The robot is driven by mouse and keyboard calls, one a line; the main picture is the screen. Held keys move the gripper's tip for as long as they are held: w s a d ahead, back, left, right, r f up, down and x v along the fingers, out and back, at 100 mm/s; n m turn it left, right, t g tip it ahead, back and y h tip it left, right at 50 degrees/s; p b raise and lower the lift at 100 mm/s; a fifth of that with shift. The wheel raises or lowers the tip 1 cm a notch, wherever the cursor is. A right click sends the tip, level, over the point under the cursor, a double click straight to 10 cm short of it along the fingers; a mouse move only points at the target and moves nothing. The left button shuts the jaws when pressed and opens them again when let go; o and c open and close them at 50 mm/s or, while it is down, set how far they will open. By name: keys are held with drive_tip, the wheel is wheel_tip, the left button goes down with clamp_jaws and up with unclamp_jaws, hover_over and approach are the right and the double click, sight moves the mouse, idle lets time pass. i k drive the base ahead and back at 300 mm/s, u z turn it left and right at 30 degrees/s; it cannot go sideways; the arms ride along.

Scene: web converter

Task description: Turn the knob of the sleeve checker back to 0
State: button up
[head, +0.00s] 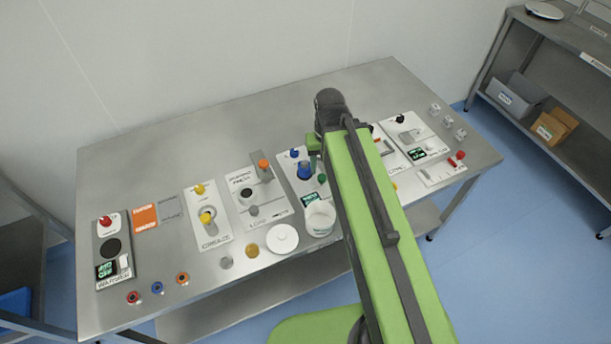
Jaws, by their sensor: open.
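The sleeve checker cannot be named for sure, as the panel labels are too small to read. One candidate is the white panel (408,137) at the right of the table, with a black knob (400,118) and a green display (417,154). Another is the panel with a blue knob (304,169), a green knob (322,179) and a green display (309,198), just left of my arm. No knob setting is readable. My gripper (314,152) hangs below the dark wrist near this blue-knob panel. It is open, its fingers mostly hidden, and no held object shows.
My green arm covers the panels between the two candidates. A white tub (320,218) and a white disc (282,239) stand at the front. More panels with yellow knobs (206,217) and a red knob (105,221) lie left. The back strip of table is clear.

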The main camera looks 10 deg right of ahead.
sight(293, 151)
drive_tip(key=u, duration=0.3)
drive_tip(key=k, duration=1.1)
drive_tip(key=u, duration=0.85)
drive_tip(key=i, duration=1)
drive_tip(key=u, duration=0.55)
